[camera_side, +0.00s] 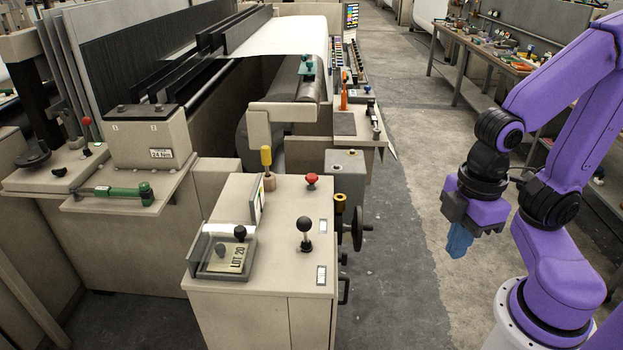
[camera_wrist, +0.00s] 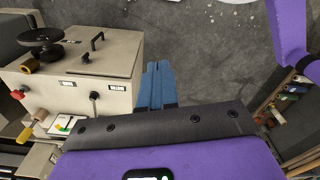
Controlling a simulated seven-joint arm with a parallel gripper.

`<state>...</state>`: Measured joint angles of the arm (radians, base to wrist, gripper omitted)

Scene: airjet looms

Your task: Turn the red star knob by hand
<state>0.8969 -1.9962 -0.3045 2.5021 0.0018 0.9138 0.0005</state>
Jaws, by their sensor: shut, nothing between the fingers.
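A red knob (camera_side: 311,179) stands on top of the beige cabinet (camera_side: 276,226), near its back edge. It is small in the side view, and I cannot make out a star shape for sure. A red knob also shows at the left edge of the wrist view (camera_wrist: 25,135). My gripper (camera_side: 459,241) has blue fingers pointing down. It hangs over the floor to the right of the cabinet, well apart from the red knob. The fingers (camera_wrist: 159,70) are shut together with nothing between them.
A black-knobbed lever (camera_side: 304,229), a yellow-handled tool (camera_side: 267,165) and a clear-lidded box (camera_side: 222,254) are on the cabinet. A black handwheel (camera_side: 358,229) sticks out on its right. A red-tipped lever (camera_side: 86,122) is far left. The floor between cabinet and arm is clear.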

